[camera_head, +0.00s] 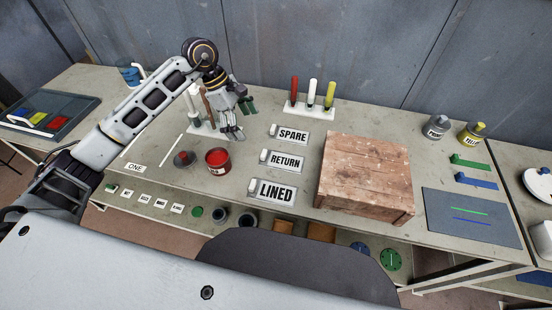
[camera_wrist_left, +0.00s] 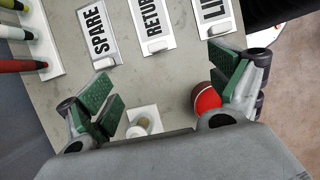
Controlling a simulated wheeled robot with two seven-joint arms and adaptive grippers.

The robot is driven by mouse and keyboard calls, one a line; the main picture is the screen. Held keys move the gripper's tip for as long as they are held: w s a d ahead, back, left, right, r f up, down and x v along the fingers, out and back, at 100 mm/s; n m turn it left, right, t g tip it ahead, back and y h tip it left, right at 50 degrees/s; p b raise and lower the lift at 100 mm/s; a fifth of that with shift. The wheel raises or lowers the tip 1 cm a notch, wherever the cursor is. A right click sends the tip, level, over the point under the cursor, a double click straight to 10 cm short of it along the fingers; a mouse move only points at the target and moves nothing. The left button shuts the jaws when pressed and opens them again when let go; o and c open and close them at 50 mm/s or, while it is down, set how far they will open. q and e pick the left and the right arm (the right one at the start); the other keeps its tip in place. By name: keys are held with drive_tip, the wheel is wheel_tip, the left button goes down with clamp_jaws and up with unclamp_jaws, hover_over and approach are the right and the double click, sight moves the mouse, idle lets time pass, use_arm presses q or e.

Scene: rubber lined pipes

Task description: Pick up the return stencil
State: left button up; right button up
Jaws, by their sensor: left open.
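The return stencil (camera_head: 284,160) is a white plate with black letters and a small grip block at its left end. It lies on the bench between the spare stencil (camera_head: 292,136) and the lined stencil (camera_head: 275,191). In the left wrist view the return stencil (camera_wrist_left: 153,25) lies ahead of the fingertips, its grip block towards me, partly cut off by the top edge. My left gripper (camera_head: 240,119) is open and empty, above the bench to the left of the stencils. Its green-padded fingers are spread in the left wrist view (camera_wrist_left: 170,82). My right gripper is out of view.
A red paint can (camera_head: 217,161) stands left of the stencils. A wooden crate (camera_head: 366,175) stands close on their right. A rack of red, white and yellow markers (camera_head: 311,110) is behind them. Bare bench separates the left gripper from the stencils.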

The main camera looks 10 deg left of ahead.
use_arm(q)
hover_over(265, 153)
drive_tip(key=a, duration=0.3)
drive_tip(key=f, duration=0.4)
drive_tip(key=f+p, duration=0.1)
drive_tip(key=f, duration=0.2)
drive_tip(key=shift+s+d+f, duration=0.15)
drive_tip(key=shift+s+f, duration=0.05)
drive_tip(key=shift+f, duration=0.3)
drive_tip(key=shift+d, duration=0.1)
drive_tip(key=shift+d+f, duration=0.25)
drive_tip(key=shift+f, duration=0.2)
drive_tip(key=shift+w+d+f+p, duration=0.15)
drive_tip(key=shift+d+f+p, duration=0.25)
drive_tip(key=shift+f, duration=0.2)
drive_tip(key=shift+x, duration=0.85)
drive_tip(key=shift+d+f, duration=0.2)
drive_tip(key=shift+f, duration=0.25)
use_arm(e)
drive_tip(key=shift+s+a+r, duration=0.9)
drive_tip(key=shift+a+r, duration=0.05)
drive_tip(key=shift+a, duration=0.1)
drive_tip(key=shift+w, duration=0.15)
